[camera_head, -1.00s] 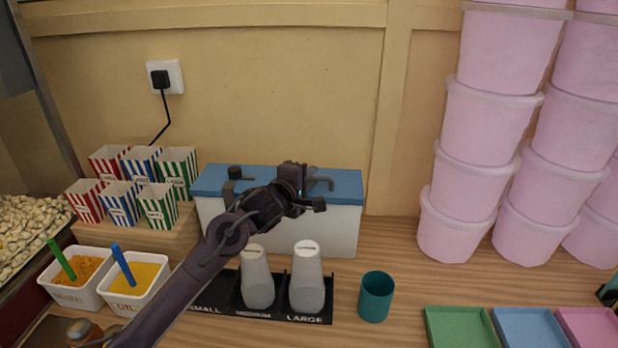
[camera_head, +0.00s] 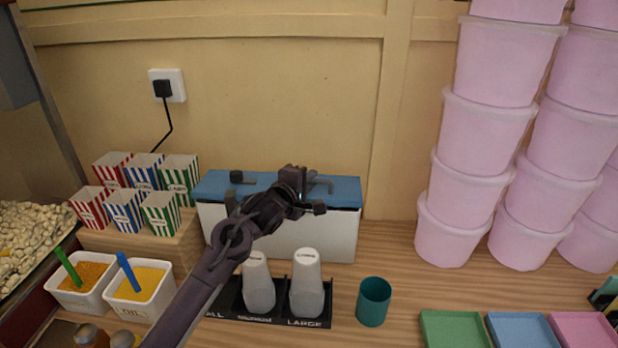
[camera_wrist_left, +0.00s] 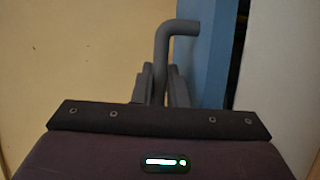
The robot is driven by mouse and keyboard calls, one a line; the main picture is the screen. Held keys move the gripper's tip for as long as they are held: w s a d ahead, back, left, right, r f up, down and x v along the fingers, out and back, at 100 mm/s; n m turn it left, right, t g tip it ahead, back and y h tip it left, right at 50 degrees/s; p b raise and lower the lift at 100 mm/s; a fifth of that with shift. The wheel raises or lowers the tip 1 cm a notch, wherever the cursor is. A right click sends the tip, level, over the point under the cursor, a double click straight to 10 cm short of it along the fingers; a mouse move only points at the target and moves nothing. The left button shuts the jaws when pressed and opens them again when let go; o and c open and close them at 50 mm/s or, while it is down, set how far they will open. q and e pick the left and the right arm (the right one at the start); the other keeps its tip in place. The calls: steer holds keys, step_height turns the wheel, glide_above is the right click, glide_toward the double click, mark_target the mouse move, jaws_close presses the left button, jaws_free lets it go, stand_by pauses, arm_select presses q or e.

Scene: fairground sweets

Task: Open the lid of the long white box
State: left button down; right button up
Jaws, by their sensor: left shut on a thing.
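The long white box (camera_head: 328,238) stands against the back wall with its blue lid (camera_head: 342,193) on top. The lid looks down in the head view. My left gripper (camera_head: 304,187) is over the lid, right of its middle. In the left wrist view its fingers (camera_wrist_left: 160,86) are shut on the grey bent handle (camera_wrist_left: 178,28). The blue lid (camera_wrist_left: 203,50) and white box (camera_wrist_left: 285,80) show beside it, with a dark strip between them. My forearm and gripper hide part of the lid and box front. My right gripper is not in view.
Striped popcorn boxes (camera_head: 125,210) stand left. Stacked pink tubs (camera_head: 470,180) stand right. Bare counter (camera_head: 395,255) lies between box and tubs.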

arm_select(q)
steer(key=w+r+p, duration=0.1)
steer(key=p, duration=0.2)
steer(key=w+r+g+p, duration=0.1)
steer(key=p, duration=0.2)
steer(key=r+g+p, duration=0.1)
steer(key=r+p, duration=0.1)
steer(key=p, duration=0.1)
steer(key=shift+w+n+y, duration=0.3)
steer(key=shift+w+n, duration=0.1)
steer(key=shift+w+r+g+p, duration=0.1)
steer(key=shift+w+g+p, duration=0.35)
steer(key=shift+g+p, duration=0.2)
steer(key=shift+w+g, duration=0.15)
steer(key=shift+g, duration=0.1)
steer(key=c, duration=1.7)
jaws_free()
